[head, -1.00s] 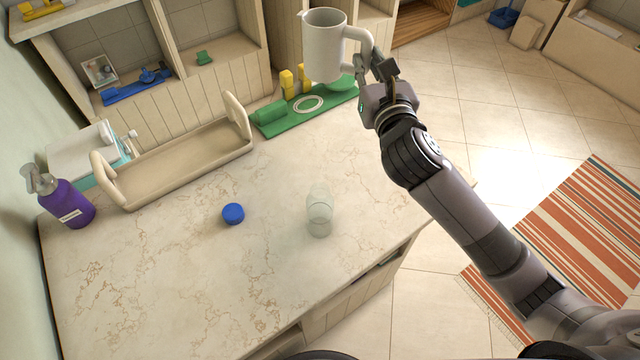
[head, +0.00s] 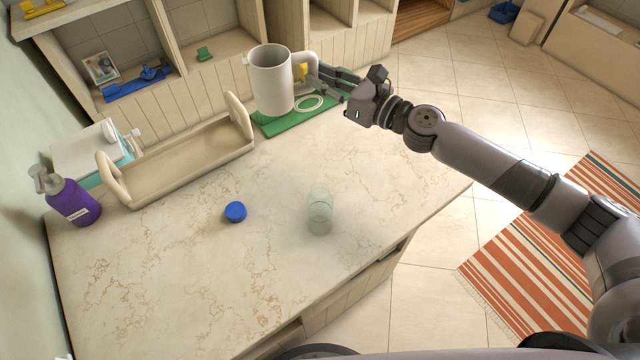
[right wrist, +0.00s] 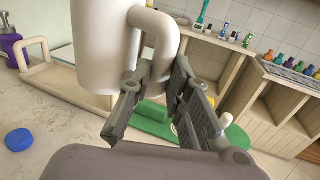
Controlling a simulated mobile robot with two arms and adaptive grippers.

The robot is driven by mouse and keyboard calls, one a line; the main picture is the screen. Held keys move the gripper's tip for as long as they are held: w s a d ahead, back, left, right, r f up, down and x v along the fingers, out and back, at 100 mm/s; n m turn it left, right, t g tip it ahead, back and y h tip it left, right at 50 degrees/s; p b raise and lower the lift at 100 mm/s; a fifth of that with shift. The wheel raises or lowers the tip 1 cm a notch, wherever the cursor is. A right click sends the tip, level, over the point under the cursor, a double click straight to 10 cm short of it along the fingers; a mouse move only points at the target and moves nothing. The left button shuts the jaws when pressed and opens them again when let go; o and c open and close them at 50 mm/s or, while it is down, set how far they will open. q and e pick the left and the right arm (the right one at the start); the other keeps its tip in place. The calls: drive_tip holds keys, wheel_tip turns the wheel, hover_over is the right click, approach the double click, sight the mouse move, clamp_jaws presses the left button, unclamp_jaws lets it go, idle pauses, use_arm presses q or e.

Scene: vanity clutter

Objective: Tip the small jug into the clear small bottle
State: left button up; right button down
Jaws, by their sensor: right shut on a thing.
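The small jug (head: 270,82) is white with a handle on its right side. It is upright, in the air over the back of the counter. My right gripper (head: 314,74) is shut on the jug's handle; the right wrist view shows the handle (right wrist: 160,35) between the fingers (right wrist: 150,90). The clear small bottle (head: 320,212) stands upright on the counter, in front and to the right of the jug in the head view, apart from it. The jug's inside cannot be made out. My left gripper is not in view.
A blue cap (head: 235,212) lies on the counter (head: 190,270) left of the bottle. The counter's front is clear.

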drive_tip(key=n+g+y, duration=0.1)
drive_tip(key=s+f+n+g+y, duration=0.1)
drive_tip(key=g, duration=0.1)
drive_tip(key=f+n+g+y+p, duration=0.1)
drive_tip(key=shift+s+d+n+g, duration=0.3)
drive_tip(key=shift+g, duration=0.1)
drive_tip(key=s+d+f+n+g+y+p, duration=0.1)
drive_tip(key=s+d+n+g, duration=0.4)
drive_tip(key=g, duration=0.3)
drive_tip(key=shift+s+d+n+y+p, duration=0.3)
drive_tip(key=shift+s+d+y+p, duration=0.1)
drive_tip(key=shift+d, duration=0.45)
